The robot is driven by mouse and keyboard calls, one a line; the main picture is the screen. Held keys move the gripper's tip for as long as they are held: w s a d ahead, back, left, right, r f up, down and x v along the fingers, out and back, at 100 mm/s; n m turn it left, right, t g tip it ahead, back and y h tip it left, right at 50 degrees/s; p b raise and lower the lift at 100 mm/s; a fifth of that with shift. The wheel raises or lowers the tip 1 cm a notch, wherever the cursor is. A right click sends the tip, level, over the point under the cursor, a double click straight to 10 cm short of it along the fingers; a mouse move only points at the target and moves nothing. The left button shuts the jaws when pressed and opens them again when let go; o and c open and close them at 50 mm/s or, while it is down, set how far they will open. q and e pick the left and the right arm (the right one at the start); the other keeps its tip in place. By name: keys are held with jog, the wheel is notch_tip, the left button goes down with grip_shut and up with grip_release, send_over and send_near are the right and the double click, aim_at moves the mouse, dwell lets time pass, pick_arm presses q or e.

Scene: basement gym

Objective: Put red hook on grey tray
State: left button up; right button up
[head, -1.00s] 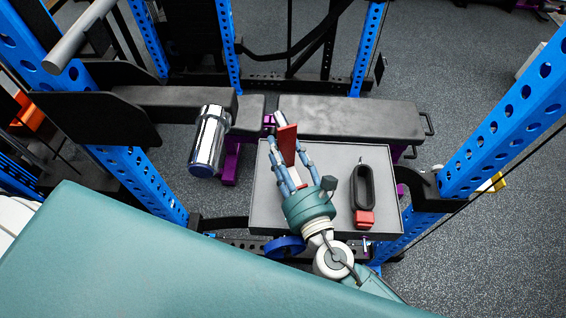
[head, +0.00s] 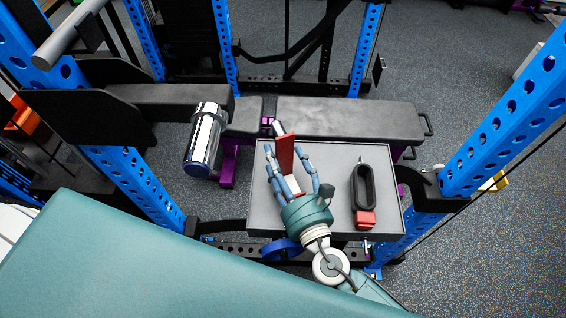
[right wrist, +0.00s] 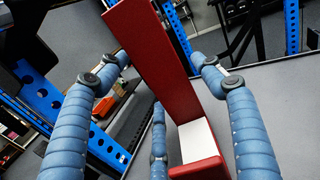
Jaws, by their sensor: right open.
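The red hook (head: 284,155) stands upright at the left part of the grey tray (head: 335,160), with its tall flat red plate rising between my fingers. In the right wrist view the hook (right wrist: 152,50) shows a white pad near its lower red lip. My right gripper (head: 292,165) is open, with its blue fingers spread around the hook; in the right wrist view the fingers (right wrist: 165,75) stand apart on both sides of it. The hook's contact with the tray is hidden by the fingers. My left gripper is not in view.
A black oval handle with a red base (head: 364,218) lies on the tray's right side. A black padded bench (head: 345,118) is behind the tray. A chrome cylinder (head: 204,140) is to the left. Blue rack posts (head: 510,115) flank the area.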

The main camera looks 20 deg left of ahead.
jog(key=shift+s+d, duration=0.15)
jog(key=shift+s, duration=0.05)
jog(key=b+v, duration=0.3)
jog(key=v, duration=0.7)
jog(key=shift+s+d+f, duration=0.1)
jog(key=shift+s+d, duration=0.05)
jog(key=shift+s, duration=0.05)
jog(key=shift+s+d, duration=0.35)
jog(key=shift+s, duration=0.05)
